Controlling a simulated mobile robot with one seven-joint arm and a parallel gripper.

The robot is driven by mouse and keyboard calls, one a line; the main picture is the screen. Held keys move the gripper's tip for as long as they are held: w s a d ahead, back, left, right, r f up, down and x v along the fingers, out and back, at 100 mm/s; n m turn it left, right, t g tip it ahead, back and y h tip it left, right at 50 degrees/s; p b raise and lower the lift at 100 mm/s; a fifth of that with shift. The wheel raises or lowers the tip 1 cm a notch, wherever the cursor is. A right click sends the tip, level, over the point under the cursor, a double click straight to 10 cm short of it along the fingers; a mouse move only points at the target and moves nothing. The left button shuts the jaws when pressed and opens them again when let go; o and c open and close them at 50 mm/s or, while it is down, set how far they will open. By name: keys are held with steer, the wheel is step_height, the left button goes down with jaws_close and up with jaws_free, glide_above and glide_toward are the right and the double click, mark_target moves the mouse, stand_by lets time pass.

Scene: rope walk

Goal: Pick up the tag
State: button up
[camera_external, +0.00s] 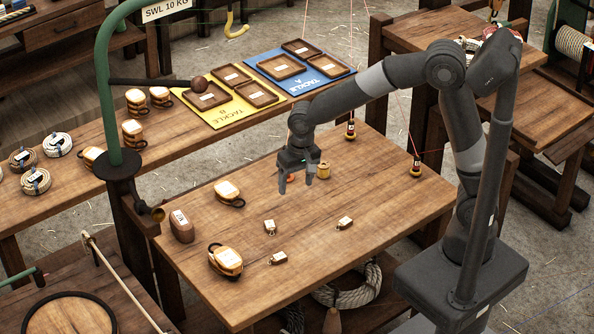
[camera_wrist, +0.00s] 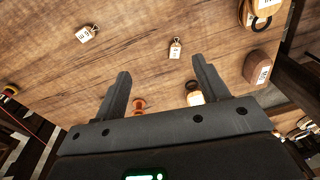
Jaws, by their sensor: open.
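Three small wooden tags with pale labels lie apart on the workbench. One tag (camera_external: 270,227) is left of centre, one tag (camera_external: 278,259) is nearer the front, and one tag (camera_external: 344,223) is to the right. Two tags show in the wrist view: one (camera_wrist: 175,49) just beyond and between my fingertips, another (camera_wrist: 87,33) at upper left. I cannot tell which one is meant. My gripper (camera_external: 297,186) is open and empty, pointing down above the bench behind the tags. Its two fingers also show in the wrist view (camera_wrist: 160,70).
Wooden pulley blocks (camera_external: 226,260) (camera_external: 228,192) and a brown labelled weight (camera_external: 181,228) stand at the bench's left. A green post (camera_external: 104,90) rises beyond the left edge. The bench's right front is clear.

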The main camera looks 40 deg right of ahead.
steer(key=s+a+f, duration=0.3)
steer(key=a+f, duration=0.5)
steer(key=a, duration=0.1)
glide_above(278, 257)
steer(key=shift+g+h, duration=0.3)
steer(key=shift+g, duration=0.1)
steer(key=f, duration=0.5)
steer(key=shift+w+a, duration=0.1)
steer(key=shift+w, duration=0.15)
steer(key=shift+s+f, duration=0.2)
steer(key=shift+f, duration=2.8)
steer(key=shift+c, duration=0.4)
steer(key=c, duration=1)
steer(key=shift+o, duration=0.2)
steer(key=shift+r, duration=0.1)
